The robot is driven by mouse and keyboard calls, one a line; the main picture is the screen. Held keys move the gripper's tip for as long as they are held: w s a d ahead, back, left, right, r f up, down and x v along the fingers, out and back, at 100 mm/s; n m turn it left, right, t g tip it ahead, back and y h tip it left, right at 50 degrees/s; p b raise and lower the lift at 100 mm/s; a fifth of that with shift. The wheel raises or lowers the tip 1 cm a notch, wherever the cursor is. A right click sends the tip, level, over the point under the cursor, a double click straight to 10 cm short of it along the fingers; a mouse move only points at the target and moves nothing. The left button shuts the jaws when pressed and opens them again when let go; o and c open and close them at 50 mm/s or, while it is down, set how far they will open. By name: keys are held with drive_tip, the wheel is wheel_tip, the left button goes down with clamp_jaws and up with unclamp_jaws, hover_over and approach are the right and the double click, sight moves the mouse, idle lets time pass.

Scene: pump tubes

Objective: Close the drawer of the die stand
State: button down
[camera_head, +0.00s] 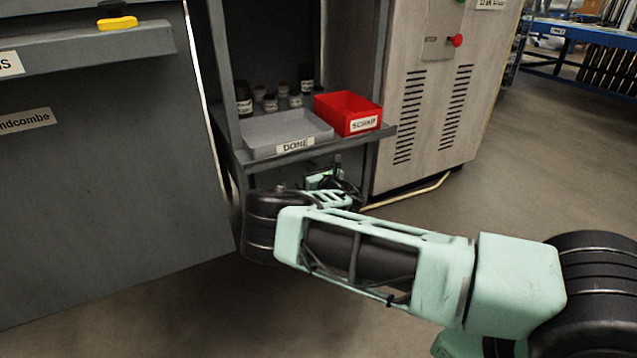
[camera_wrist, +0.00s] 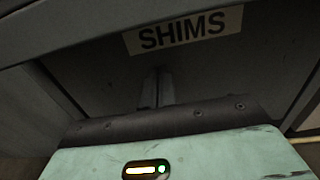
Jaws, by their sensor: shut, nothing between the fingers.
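A dark grey panel with a "SHIMS" label (camera_wrist: 188,30) fills the upper part of the wrist view. It looks like a drawer front, but I cannot tell from this close how far it stands out. My gripper (camera_wrist: 158,80) is shut and empty, its fingertips just below the label and at or very near the grey surface; contact is not clear. In the head view my wrist (camera_head: 330,178) is under the shelf of the grey stand (camera_head: 240,160), partly behind my forearm. The drawer is not distinguishable there, and my fingers are hidden.
On the stand's shelf are a grey "DONE" tray (camera_head: 262,146), a red "SCRAP" bin (camera_head: 347,128) and several small bottles. A large grey cabinet (camera_head: 110,180) stands left, with a yellow-and-black item (camera_head: 118,23) on its ledge. A beige machine cabinet (camera_head: 455,85) stands right. Open floor lies beyond.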

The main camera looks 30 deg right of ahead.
drive_tip(key=shift+w, duration=0.8)
drive_tip(key=shift+w+b, duration=0.1)
drive_tip(key=shift+b, duration=0.2)
drive_tip(key=shift+w+r+b, duration=0.2)
drive_tip(key=shift+w+b, duration=0.4)
drive_tip(key=shift+w, duration=0.4)
drive_tip(key=shift+s, duration=0.1)
